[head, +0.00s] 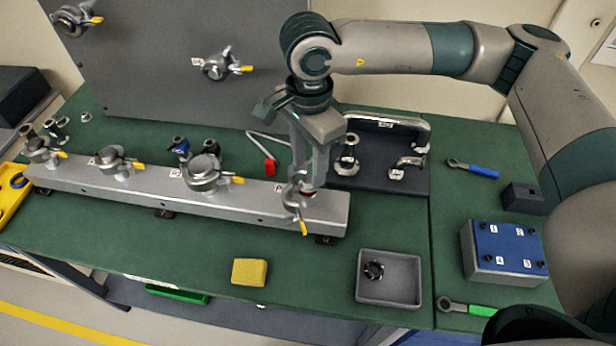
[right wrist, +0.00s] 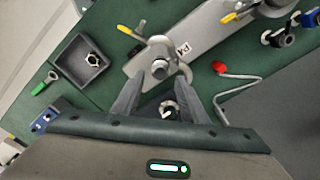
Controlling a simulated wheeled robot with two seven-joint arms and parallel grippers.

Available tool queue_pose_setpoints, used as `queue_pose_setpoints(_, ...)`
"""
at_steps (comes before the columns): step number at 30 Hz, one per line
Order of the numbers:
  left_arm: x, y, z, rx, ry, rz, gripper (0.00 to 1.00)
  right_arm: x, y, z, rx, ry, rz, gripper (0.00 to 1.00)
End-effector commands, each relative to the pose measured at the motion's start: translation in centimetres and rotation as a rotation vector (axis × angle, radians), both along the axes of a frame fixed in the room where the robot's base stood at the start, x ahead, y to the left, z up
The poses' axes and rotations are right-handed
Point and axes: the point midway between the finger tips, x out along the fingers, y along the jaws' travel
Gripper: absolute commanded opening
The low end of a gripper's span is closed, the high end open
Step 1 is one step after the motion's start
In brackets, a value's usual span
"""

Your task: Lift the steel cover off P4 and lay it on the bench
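The port at the right end of the long metal rail (head: 100,186) carries a swing clamp (head: 291,197) with a yellow-tipped handle. The clamp also shows in the right wrist view (right wrist: 185,72), where its curved arm stands out to the side. A round steel part (right wrist: 159,62) sits at this port; most of it is hidden in the head view. A label (right wrist: 182,47) stands beside it, too small to read surely. My right gripper (head: 306,188) points down at this port. In its wrist view the fingers (right wrist: 162,73) are apart, their tips near the steel part. My left gripper is not in view.
Several other clamped ports line the rail (right wrist: 200,30). A grey tray (head: 389,302) with a nut and a yellow sponge (head: 249,272) lie in front. A dark foam tray (head: 375,180) with metal fittings lies behind. Green bench (head: 200,262) is clear left of the sponge.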

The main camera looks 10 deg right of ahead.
Motion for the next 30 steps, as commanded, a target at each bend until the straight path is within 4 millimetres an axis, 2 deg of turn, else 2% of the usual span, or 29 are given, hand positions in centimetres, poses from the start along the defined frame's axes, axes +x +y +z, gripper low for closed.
queue_pose_setpoints(1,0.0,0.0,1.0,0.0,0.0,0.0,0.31,-0.1,0.0,-0.1,-0.002,0.005,0.0,0.4)
queue_pose_setpoints(3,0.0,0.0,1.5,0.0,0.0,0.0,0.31,0.0,0.2,-0.8,-0.002,0.004,0.0,0.4)
queue_pose_setpoints(10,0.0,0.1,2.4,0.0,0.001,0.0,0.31,0.0,0.1,-3.1,-0.001,0.002,0.0,0.4)
queue_pose_setpoints(25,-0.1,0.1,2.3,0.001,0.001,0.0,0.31,0.1,0.1,-3.4,0.0,0.0,0.0,0.4)
queue_pose_setpoints(29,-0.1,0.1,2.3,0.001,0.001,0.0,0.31,0.1,0.1,-3.4,0.0,0.0,0.0,0.08)
queue_pose_setpoints(30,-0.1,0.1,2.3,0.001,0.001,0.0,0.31,0.1,0.1,-3.4,0.0,0.0,0.0,0.08)
